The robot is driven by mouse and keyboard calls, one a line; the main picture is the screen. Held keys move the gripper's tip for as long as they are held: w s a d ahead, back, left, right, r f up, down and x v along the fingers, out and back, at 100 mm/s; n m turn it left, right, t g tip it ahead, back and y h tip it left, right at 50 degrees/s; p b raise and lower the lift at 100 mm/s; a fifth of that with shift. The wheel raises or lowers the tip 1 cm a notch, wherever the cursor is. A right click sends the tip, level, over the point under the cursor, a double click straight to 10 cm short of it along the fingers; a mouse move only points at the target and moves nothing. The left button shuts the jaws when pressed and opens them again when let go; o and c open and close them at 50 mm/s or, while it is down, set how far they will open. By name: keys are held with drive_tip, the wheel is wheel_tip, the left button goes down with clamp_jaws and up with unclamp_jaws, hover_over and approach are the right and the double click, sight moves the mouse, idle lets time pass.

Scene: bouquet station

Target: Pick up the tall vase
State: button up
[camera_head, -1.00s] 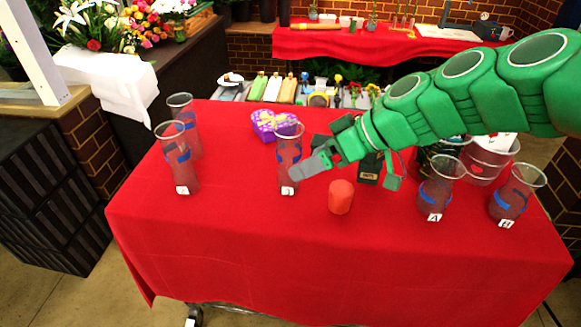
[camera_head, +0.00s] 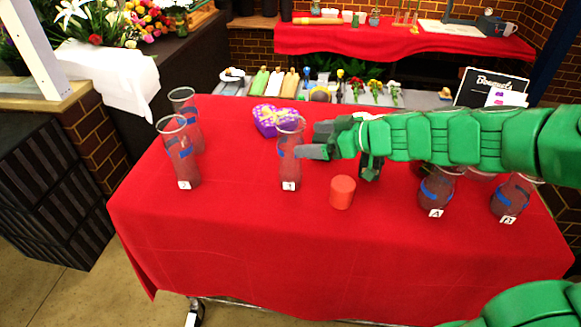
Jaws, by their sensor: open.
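Several clear vases with blue bands and white tags stand upright on the red table. A tall slim one (camera_head: 289,168) stands at the middle. Two more tall slim ones are at the left, one in front (camera_head: 181,160) and one behind it (camera_head: 189,112). Two rounder, shorter vases are at the right, one tagged A (camera_head: 436,190) and another (camera_head: 511,198) beside it. My gripper (camera_head: 316,140) is open and empty, pointing left, at the right side of the middle vase's upper part. One fingertip is close to the vase; whether it touches, I cannot tell.
A red-orange cylinder (camera_head: 342,192) stands right of the middle vase. A purple and yellow heart-shaped box (camera_head: 276,120) lies behind it. My arm hides much of the table's right side. The front of the red table (camera_head: 300,250) is clear.

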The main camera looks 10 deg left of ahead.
sight(301, 140)
drive_tip(key=shift+x, duration=1)
drive_tip(key=shift+f+x, duration=0.1)
drive_tip(key=shift+x, duration=1.3)
drive_tip(key=shift+f+x, duration=0.15)
drive_tip(key=shift+x, duration=1.25)
drive_tip(key=shift+d, duration=0.15)
clamp_jaws()
